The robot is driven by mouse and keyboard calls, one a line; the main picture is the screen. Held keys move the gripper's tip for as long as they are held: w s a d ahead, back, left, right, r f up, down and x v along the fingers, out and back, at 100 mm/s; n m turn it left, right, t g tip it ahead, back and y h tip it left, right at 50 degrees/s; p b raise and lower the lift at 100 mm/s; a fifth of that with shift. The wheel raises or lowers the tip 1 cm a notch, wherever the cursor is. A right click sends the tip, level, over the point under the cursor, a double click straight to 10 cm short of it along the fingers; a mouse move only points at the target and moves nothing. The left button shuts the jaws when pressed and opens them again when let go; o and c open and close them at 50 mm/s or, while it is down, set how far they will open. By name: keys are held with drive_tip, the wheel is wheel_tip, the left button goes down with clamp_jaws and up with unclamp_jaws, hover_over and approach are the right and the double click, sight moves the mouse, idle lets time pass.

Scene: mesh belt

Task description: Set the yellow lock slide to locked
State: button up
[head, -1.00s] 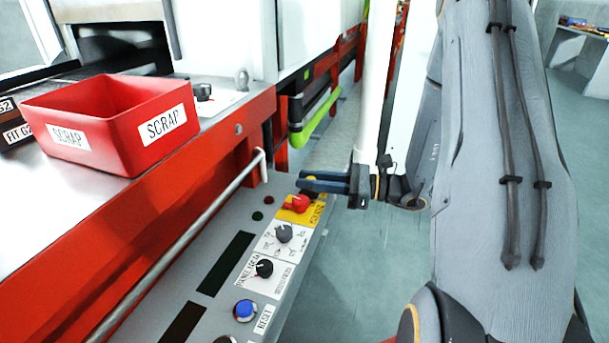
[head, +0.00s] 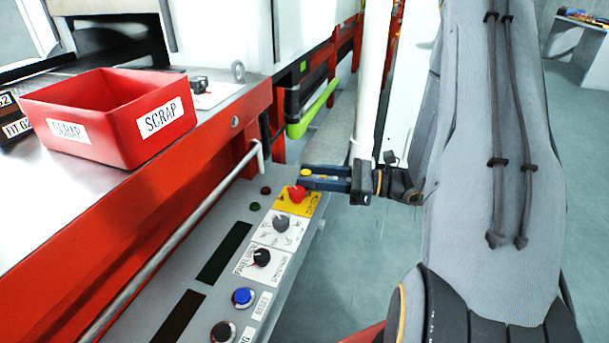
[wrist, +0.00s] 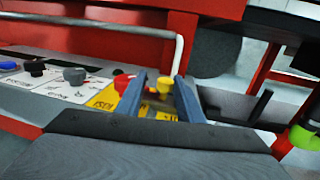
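The yellow lock slide shows as a small yellow knob (wrist: 164,84) in the wrist view, at the end of the control panel beyond the red knob. In the head view only a bit of yellow (head: 307,173) shows between my fingers. My gripper (wrist: 160,79) has its two blue fingers apart, one on each side of the yellow knob. It also shows in the head view (head: 304,176), reaching over the panel's far end from the right. I cannot tell whether either finger touches the knob. The slide's track and any position marks are hidden.
A red knob (head: 297,194) on a yellow plate sits close beside my fingers. Grey (head: 281,223) and black (head: 261,257) dials and a blue button (head: 243,297) follow along the panel. A metal rail (head: 180,238) runs alongside. A red SCRAP bin (head: 105,110) stands on the machine top.

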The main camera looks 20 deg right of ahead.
drive_tip(key=v, duration=0.6)
drive_tip(key=shift+a, duration=0.1)
idle(0.3)
